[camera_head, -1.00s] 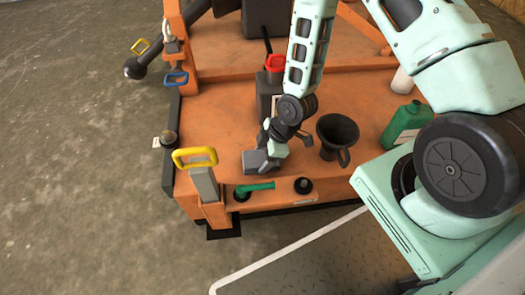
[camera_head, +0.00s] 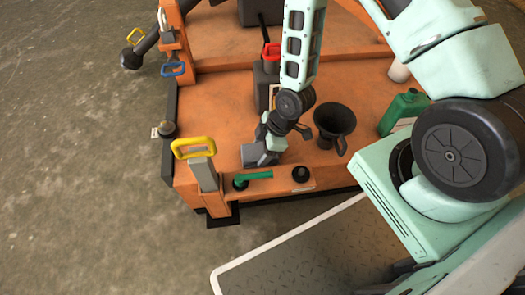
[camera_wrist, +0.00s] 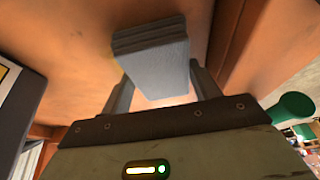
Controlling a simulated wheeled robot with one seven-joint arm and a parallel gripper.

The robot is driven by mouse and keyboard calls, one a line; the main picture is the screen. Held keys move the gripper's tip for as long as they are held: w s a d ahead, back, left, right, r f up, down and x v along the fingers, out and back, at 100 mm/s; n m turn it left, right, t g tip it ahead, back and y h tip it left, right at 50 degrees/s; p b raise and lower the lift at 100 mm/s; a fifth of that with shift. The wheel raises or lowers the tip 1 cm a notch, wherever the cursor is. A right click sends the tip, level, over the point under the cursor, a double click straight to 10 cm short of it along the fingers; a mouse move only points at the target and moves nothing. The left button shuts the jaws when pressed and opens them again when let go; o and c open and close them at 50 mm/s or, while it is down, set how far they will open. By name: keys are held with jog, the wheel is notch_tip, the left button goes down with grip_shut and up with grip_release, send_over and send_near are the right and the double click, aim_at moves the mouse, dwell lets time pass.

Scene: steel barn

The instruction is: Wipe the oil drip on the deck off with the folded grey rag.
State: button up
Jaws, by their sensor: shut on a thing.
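The folded grey rag (camera_head: 251,155) is at the front part of the orange deck (camera_head: 225,110). My gripper (camera_head: 267,152) is shut on it. In the wrist view the rag (camera_wrist: 150,48) shows as a stack of grey layers between my two fingers (camera_wrist: 160,85), jutting out beyond them over the orange surface. The rag is low at the deck; I cannot tell whether it touches. I see no oil drip on the visible deck; the rag, gripper and arm cover part of it.
A black funnel (camera_head: 334,122) stands close right of my gripper, with a green jug (camera_head: 402,110) farther right. A yellow-handled lever (camera_head: 195,149), green handle (camera_head: 254,176) and black cap (camera_head: 301,174) line the front edge. A dark box with a red handle (camera_head: 270,51) stands behind.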

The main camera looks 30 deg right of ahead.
jog(key=shift+w+d+f, duration=0.1)
jog(key=shift+w+d, duration=0.2)
jog(key=shift+w, duration=0.55)
jog(key=shift+w+d+p, duration=0.2)
jog(key=shift+w+p, duration=0.05)
jog(key=shift+w, duration=0.4)
jog(key=shift+w+d+p, duration=0.2)
jog(key=shift+w+d, duration=0.05)
jog(key=shift+w, duration=0.35)
jog(key=shift+w+d+p, duration=0.2)
jog(key=shift+w+p, duration=0.05)
jog(key=shift+w, duration=0.4)
jog(key=shift+s+d+r+p, duration=0.15)
jog(key=shift+s+d+p, duration=0.05)
jog(key=shift+d, duration=0.2)
jog(key=shift+s+d+r+p, duration=0.1)
jog(key=shift+s+d+p, duration=0.1)
jog(key=shift+d, duration=0.2)
jog(key=shift+s+a+f, duration=0.1)
jog(key=shift+s+a, duration=0.3)
jog(key=shift+s, duration=0.85)
jog(key=shift+s+a+f, duration=0.1)
jog(key=shift+s+a, duration=0.3)
jog(key=shift+s, duration=0.8)
jog(key=shift+s+a+f, duration=0.1)
jog(key=shift+s+a, duration=0.3)
jog(key=shift+s, duration=0.85)
